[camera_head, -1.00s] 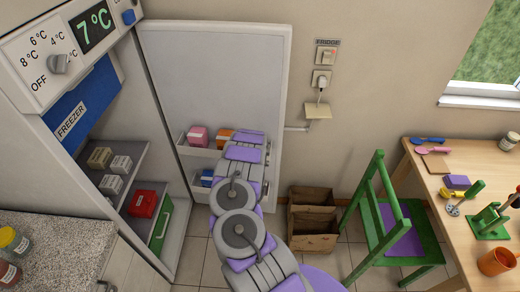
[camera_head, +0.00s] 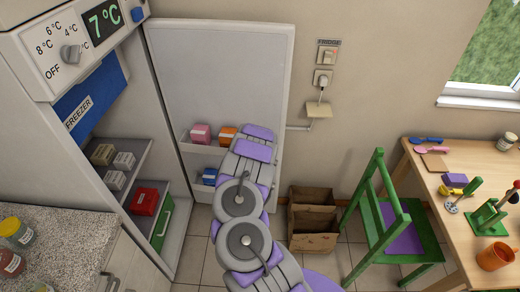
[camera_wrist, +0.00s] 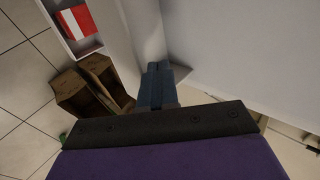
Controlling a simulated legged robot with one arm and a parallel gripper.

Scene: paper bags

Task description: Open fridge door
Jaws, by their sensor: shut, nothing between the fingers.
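The fridge door (camera_head: 225,75) stands wide open in the head view, swung out to the right against the back wall. The open fridge (camera_head: 110,150) is at the left. A door shelf (camera_head: 200,155) carries several small boxes. My arm reaches up in front of the door's lower right part and hides some of it; my gripper is not clearly seen there. In the wrist view my gripper (camera_wrist: 157,85) is shut and empty, beside a pale panel, probably the door. A red and white box (camera_wrist: 77,22) lies in a white shelf at the top left.
Two brown paper bags (camera_head: 312,220) stand on the tiled floor right of my arm. A green chair (camera_head: 400,220) and wooden table (camera_head: 450,235) are at the right. A speckled counter (camera_head: 75,235) is at the lower left. A wall socket (camera_head: 322,78) is right of the door.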

